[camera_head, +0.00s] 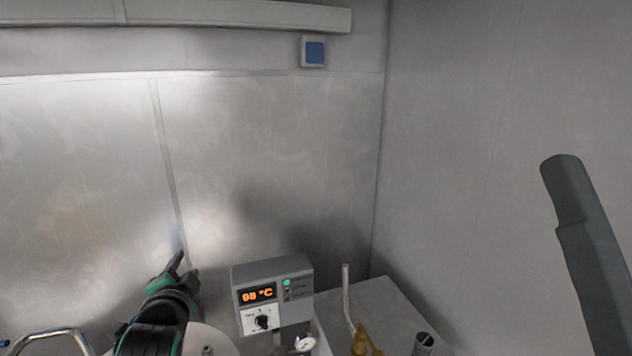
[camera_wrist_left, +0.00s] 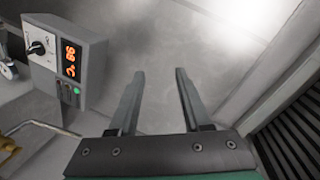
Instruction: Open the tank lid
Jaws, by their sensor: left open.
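A pale round top with a small knob, which looks like the tank lid (camera_head: 224,346), shows at the bottom edge of the head view. Most of it is cut off or hidden behind my left arm. My left gripper (camera_head: 176,263) points up and away toward the back wall, left of the lid and beyond it in the picture. In the left wrist view its two fingers (camera_wrist_left: 158,98) are apart with nothing between them. The lid cannot be made out in the wrist view.
A grey control box (camera_head: 272,292) reading 98 °C stands right of the lid, and also shows in the wrist view (camera_wrist_left: 62,62). A gauge (camera_head: 305,343), a clear tube (camera_head: 347,298) and a chrome rail (camera_head: 55,333) are nearby. A dark grey bar (camera_head: 590,250) rises at right.

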